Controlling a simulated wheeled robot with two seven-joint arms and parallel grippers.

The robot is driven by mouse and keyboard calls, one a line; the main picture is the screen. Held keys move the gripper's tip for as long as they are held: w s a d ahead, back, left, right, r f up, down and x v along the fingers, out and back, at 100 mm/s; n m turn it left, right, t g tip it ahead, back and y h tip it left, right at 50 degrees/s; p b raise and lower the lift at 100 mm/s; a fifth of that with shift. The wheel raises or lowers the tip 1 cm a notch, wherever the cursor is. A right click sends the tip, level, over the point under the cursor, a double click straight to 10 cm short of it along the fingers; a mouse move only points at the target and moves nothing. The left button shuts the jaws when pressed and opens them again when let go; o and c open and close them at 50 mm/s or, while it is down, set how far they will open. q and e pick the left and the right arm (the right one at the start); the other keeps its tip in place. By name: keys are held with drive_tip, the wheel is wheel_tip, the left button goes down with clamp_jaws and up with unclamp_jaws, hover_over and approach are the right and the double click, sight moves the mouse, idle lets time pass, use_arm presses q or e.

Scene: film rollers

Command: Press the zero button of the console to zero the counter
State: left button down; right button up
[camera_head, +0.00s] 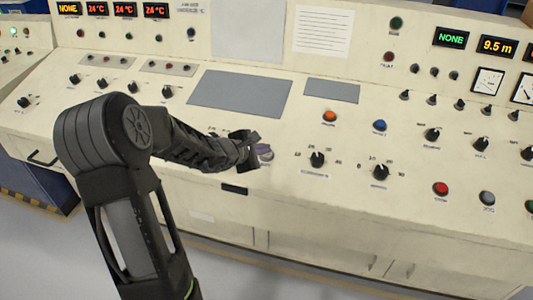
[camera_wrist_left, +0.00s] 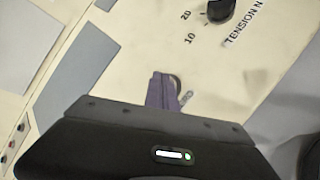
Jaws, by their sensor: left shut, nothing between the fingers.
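The cream console (camera_head: 215,150) fills most of the head view. Its counter display (camera_head: 497,46) reads 9.5 m. An orange button (camera_head: 330,116) and a blue button (camera_head: 380,125) stand on the sloped panel; their labels are too small to read, so I cannot tell which button is zero. My left gripper (camera_head: 264,152) is shut and empty, low over the panel, left of a black knob (camera_head: 317,159). In the left wrist view its purple-grey fingers (camera_wrist_left: 162,91) point at the panel. A dark curved edge and pale patch lie beside the tips; contact is unclear. My right gripper is out of view.
Several knobs stand to the right, with a red button (camera_head: 440,188) and a grey button (camera_head: 487,198) near the front edge. The tension knob (camera_wrist_left: 220,9) shows in the left wrist view. Flat grey panels (camera_head: 240,92) lie behind my left gripper.

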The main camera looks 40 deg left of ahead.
use_arm(q)
drive_tip(key=shift+f, duration=0.25)
drive_tip(key=shift+r, duration=0.2)
idle(0.4)
drive_tip(key=shift+s+r, duration=0.15)
drive_tip(key=shift+r, duration=0.55)
drive_tip(key=r+p, duration=0.1)
drive_tip(key=r, duration=0.1)
drive_tip(key=s+r+p, duration=0.1)
drive_tip(key=r+p, duration=0.1)
drive_tip(key=r, duration=0.1)
drive_tip(key=shift+d+p, duration=0.2)
drive_tip(key=shift+p, duration=0.1)
drive_tip(key=shift+f, duration=0.1)
idle(0.6)
